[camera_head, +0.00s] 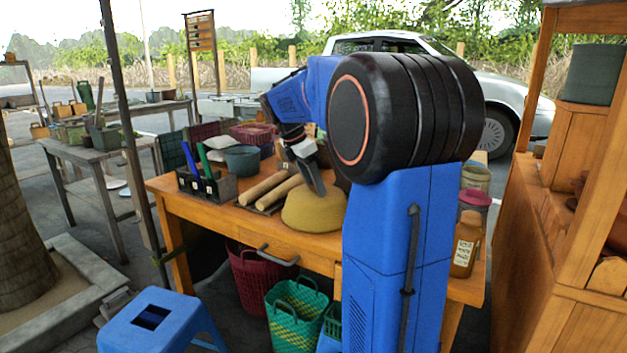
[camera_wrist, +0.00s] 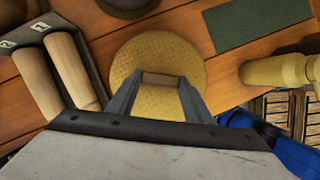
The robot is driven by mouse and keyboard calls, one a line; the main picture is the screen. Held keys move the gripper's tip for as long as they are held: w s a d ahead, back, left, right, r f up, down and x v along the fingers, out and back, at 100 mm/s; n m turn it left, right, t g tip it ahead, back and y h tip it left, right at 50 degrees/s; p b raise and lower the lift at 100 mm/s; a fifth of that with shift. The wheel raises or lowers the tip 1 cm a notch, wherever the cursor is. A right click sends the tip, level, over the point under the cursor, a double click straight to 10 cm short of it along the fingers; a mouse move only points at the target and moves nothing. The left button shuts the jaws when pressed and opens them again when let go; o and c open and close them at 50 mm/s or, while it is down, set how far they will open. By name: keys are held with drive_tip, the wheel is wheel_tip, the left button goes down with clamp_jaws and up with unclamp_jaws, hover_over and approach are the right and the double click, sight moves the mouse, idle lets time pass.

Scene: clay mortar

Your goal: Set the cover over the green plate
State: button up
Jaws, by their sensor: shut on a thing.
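The cover (camera_head: 313,212) is a yellow-tan woven dome near the table's front edge, left of my arm. In the wrist view it is a round woven disc (camera_wrist: 152,50) with a brown handle on top. My gripper (camera_head: 316,180) is over the cover, its fingers pointing down. In the wrist view my gripper (camera_wrist: 159,80) is shut on the cover's brown handle. I cannot tell whether the rim touches the table. A flat dark green rectangle (camera_wrist: 258,22) lies on the table to the upper right; I cannot tell whether it is the green plate. No other green plate shows.
Two wooden rolling pins (camera_head: 272,190) lie left of the cover, on a dark tray. A black crate (camera_head: 207,187) and a grey-green bowl (camera_head: 242,160) stand farther left. A brown bottle (camera_head: 466,245) stands right of my arm. A pale yellow object (camera_wrist: 280,70) lies right of the cover.

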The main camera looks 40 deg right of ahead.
idle(0.3)
drive_tip(key=o, duration=1.6)
drive_tip(key=shift+c, duration=0.2)
drive_tip(key=v, duration=1.7)
drive_tip(key=shift+r, duration=0.2)
drive_tip(key=s+a+f+m+t+y, duration=0.2)
drive_tip(key=s+a+f+m, duration=0.6)
drive_tip(key=s+f, duration=0.5)
drive_tip(key=s+a+f+m+t+y, duration=0.2)
drive_tip(key=s+a+f+m, duration=0.5)
drive_tip(key=s+a+f, duration=0.6)
wheel_tip(320, 180, down, 4)
drive_tip(key=shift+s+a+r+m+t, duration=0.35)
drive_tip(key=shift+s+t, duration=0.2)
drive_tip(key=shift+t, duration=0.25)
